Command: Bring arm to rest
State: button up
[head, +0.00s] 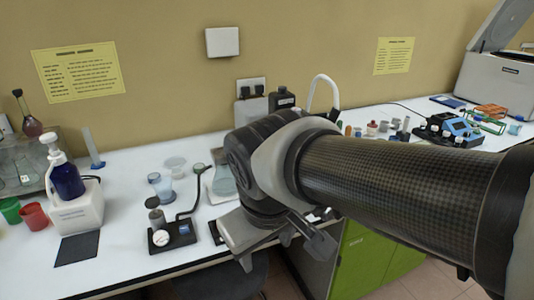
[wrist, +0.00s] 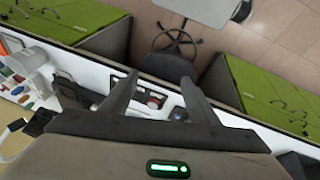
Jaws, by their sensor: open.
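My gripper (head: 284,243) is at the end of my arm, which reaches across the right half of the head view. It points down near the front edge of the white bench (head: 125,265). In the wrist view my gripper (wrist: 160,95) shows two dark fingers spread apart, with nothing held between them. Small items on the bench lie below and between the fingers in that view. My arm hides part of the bench behind it in the head view.
A flask (head: 222,182) and a dark stand (head: 172,237) are left of my gripper. A blue bottle (head: 66,180) stands farther left. Green cabinets (head: 360,262) are under the bench. A stool (wrist: 168,64) stands in front. The floor beyond it is open.

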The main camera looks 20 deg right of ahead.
jog(key=r+m+t, duration=0.1)
jog(key=r, duration=0.1)
jog(key=a+r+m+t+y, duration=0.1)
jog(key=r, duration=0.1)
jog(key=shift+a, duration=0.2)
notch_tip(320, 180, up, 13)
jog(key=p, duration=1.3)
jog(key=shift+r, duration=0.15)
